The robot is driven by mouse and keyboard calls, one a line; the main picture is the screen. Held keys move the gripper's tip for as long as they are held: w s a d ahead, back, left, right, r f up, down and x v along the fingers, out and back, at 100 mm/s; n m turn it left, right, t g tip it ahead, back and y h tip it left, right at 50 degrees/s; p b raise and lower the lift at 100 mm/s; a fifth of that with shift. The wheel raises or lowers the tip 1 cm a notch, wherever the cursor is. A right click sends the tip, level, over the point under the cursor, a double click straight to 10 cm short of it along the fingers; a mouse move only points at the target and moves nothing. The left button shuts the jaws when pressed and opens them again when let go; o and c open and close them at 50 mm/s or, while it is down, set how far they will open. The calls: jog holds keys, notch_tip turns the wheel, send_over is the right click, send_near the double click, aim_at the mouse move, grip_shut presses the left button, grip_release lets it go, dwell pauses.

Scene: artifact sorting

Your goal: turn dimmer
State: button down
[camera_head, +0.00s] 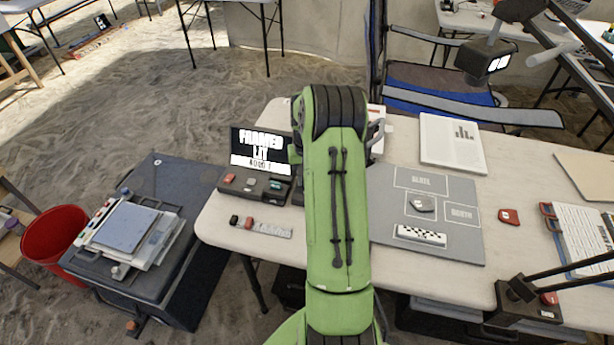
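No part is plainly marked as a dimmer. A control box (255,184) with red buttons and a small greenish knob or display stands at the left end of the table. The dark screen (262,150) behind it shows white text reading "FRAMED" and "LIT", with a smaller line too small to read surely. Another red knob or button (549,298) sits on the dark lamp base at the right front. My green arm reaches up the middle of the picture over the table. My gripper is hidden behind the arm, so its fingers cannot be seen.
A grey sorting mat (464,244) holds a dark stone (422,204) and a checkered scale bar (420,235). A small ruler (270,230) lies at the left front edge.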

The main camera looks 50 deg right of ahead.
jog(key=c, duration=0.8)
grip_release()
jog(key=shift+c, duration=0.2)
jog(key=shift+r, duration=0.1)
notch_tip(320, 180, up, 16)
jog(key=p, duration=0.4)
jog(key=shift+f, duration=0.2)
